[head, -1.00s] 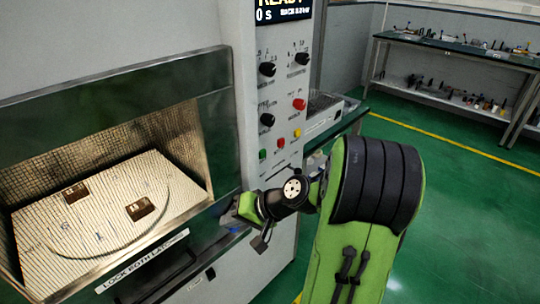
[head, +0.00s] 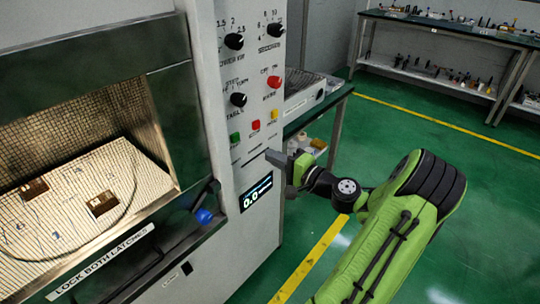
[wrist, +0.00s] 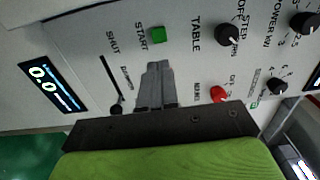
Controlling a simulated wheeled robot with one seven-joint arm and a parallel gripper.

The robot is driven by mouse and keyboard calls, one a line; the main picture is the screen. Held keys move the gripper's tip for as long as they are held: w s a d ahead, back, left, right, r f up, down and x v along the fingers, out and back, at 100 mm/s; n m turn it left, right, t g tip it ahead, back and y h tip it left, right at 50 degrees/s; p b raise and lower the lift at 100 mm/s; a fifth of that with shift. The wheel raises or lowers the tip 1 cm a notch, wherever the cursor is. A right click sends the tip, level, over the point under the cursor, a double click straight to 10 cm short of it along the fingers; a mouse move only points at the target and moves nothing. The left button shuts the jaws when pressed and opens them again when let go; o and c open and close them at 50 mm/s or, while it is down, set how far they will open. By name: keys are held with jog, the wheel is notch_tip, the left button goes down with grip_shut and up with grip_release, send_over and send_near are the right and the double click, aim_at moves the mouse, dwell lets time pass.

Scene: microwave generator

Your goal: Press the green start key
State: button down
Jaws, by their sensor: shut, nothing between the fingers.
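The green start key (head: 235,138) is a small square button on the grey control panel, left of a small red key. In the wrist view the green key (wrist: 158,34) carries the label START and lies just beyond my fingertips. My gripper (head: 272,157) is shut and empty, its grey fingers pointing at the panel from the right, lower than the key in the head view. In the wrist view my gripper (wrist: 159,66) points almost straight at the key, with a visible gap between. Whether the fingertips touch the panel cannot be told.
A lit display (head: 256,192) reads 0.0. A blue-ended latch (head: 203,215) sits by the mesh window. A slider slot (wrist: 109,80) lies beside my fingers. Green floor is open at right.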

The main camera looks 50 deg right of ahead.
aim_at(237, 138)
jog(key=w, duration=0.5)
jog(key=w+b, duration=0.1)
jog(key=w, duration=0.4)
jog(key=shift+w+a+f, duration=0.1)
jog(key=shift+w+a, duration=0.05)
jog(key=shift+a, duration=0.05)
jog(key=shift+w, duration=0.3)
